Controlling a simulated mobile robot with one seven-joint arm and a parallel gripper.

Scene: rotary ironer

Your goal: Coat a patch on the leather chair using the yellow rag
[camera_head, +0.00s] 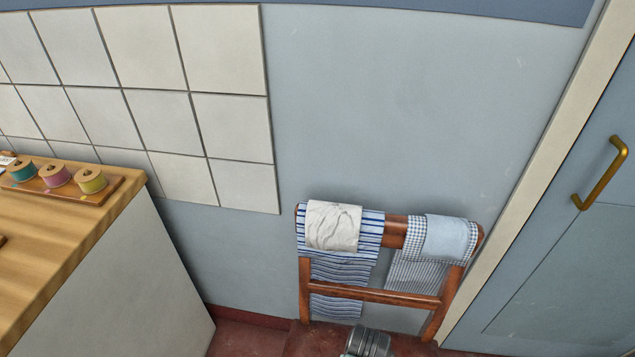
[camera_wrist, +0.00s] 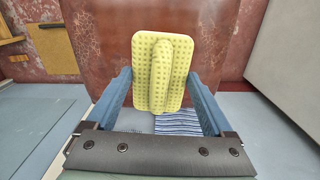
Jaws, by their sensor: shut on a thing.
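The yellow rag (camera_wrist: 178,75) is a pale yellow, dimpled square pad with a raised ridge down its middle, in the centre of the wrist view. My gripper (camera_wrist: 160,80) is shut on it, with one blue finger at each side. Behind the rag is a smooth reddish-brown panel (camera_wrist: 95,55) with pale worn marks, which looks like the leather chair; the rag hides its middle. I cannot tell whether the rag touches it.
A wooden rack (camera_head: 375,293) with striped and checked cloths stands against the blue wall. Left is a wood-topped counter (camera_head: 60,245) with several spools on a board. Right is a blue door (camera_head: 560,270) with a brass handle (camera_head: 601,173). Dark red floor shows below.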

